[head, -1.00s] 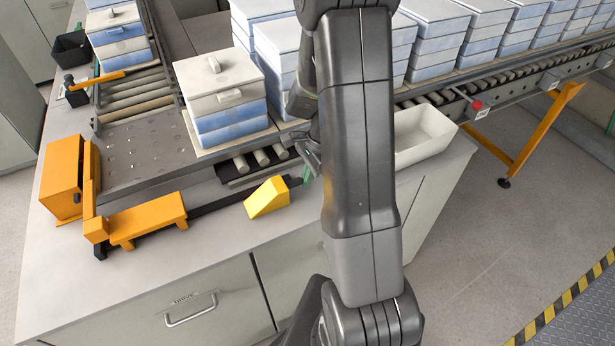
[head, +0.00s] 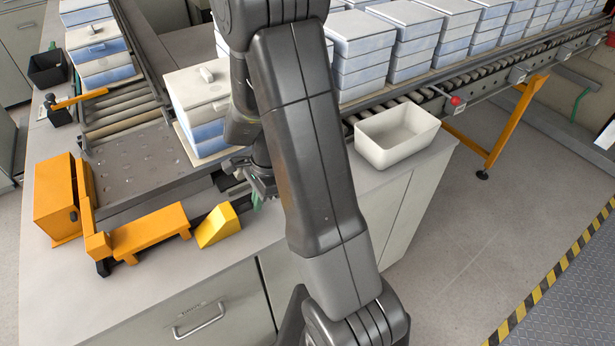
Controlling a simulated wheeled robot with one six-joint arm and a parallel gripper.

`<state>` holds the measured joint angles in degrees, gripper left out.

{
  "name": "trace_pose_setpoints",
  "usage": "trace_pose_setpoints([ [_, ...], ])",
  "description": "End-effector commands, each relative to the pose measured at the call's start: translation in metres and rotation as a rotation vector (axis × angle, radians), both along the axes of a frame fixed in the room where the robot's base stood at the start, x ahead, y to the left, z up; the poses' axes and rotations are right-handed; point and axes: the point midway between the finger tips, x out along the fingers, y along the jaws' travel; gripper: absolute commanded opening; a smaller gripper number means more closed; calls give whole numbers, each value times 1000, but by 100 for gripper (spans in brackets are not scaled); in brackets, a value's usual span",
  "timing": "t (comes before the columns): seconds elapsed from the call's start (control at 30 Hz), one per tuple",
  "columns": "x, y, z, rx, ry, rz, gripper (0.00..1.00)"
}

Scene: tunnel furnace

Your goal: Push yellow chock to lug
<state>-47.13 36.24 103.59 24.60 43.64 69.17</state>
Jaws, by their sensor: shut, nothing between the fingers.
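The yellow chock (head: 218,226) is a small wedge on the dark rail along the counter. Its left end is close to the right end of an orange bar-shaped piece (head: 150,232), which seems to be the lug. I cannot tell whether the two touch. My gripper (head: 260,190) is shut and low over the rail, just to the right of the chock, with nothing held. My arm and the gripper body partly hide the fingertips, so contact with the chock is unclear.
An orange block (head: 58,200) stands at the left. A white open bin (head: 390,155) sits right of my arm. The front counter strip is clear.

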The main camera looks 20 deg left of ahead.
Motion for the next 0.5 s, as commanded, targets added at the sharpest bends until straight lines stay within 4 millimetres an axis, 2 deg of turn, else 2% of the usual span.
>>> trace_pose_setpoints([
  [0.37,1,0,0,1,0,-1,0],
  [0.5,7,-8,0,0,0,-2,0],
])
